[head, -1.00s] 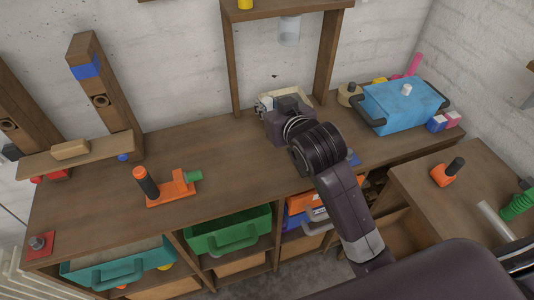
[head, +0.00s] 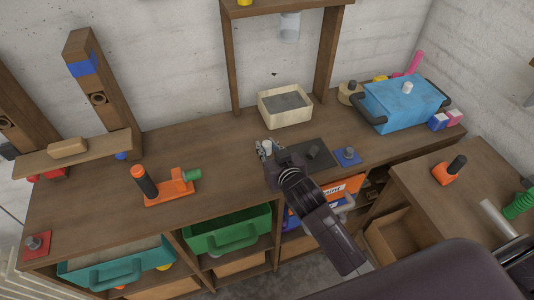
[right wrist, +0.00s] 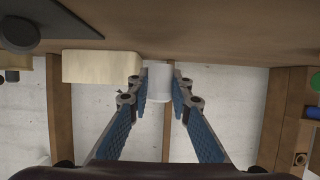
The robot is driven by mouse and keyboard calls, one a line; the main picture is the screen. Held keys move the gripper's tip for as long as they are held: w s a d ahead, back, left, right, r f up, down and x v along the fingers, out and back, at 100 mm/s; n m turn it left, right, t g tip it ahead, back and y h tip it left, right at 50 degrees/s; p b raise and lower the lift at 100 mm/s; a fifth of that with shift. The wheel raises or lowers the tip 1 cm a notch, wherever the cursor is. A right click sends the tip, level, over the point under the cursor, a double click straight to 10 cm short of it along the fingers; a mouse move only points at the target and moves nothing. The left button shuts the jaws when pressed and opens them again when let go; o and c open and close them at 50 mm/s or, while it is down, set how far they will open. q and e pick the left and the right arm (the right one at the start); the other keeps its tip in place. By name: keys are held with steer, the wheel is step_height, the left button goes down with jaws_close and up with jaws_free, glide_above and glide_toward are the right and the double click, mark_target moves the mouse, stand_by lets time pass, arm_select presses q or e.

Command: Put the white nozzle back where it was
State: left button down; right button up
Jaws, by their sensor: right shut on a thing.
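The white nozzle (right wrist: 159,85) is a short pale cylinder in the right wrist view, between the fingertips of my right gripper (right wrist: 158,88). The gripper is shut on it. In the head view my right gripper (head: 265,149) is over the middle of the long wooden bench, in front of the pale open box. The nozzle is hard to make out there among the fingers. The frames do not clearly show whether it touches the bench. My left gripper is not in view.
The pale box (head: 286,120) stands behind the gripper, under a wooden frame (head: 228,60). A blue case (head: 390,105) is farther right. An orange tool (head: 172,190) stands left. Bench between is clear.

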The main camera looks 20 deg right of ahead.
steer(key=shift+f, duration=1.7)
steer(key=shift+f, duration=0.1)
steer(key=o, duration=0.9)
steer(key=shift+o, duration=0.2)
steer(key=shift+r, duration=0.25)
steer(key=b+v, duration=0.1)
steer(key=v, duration=1.1)
steer(key=shift+f, duration=0.1)
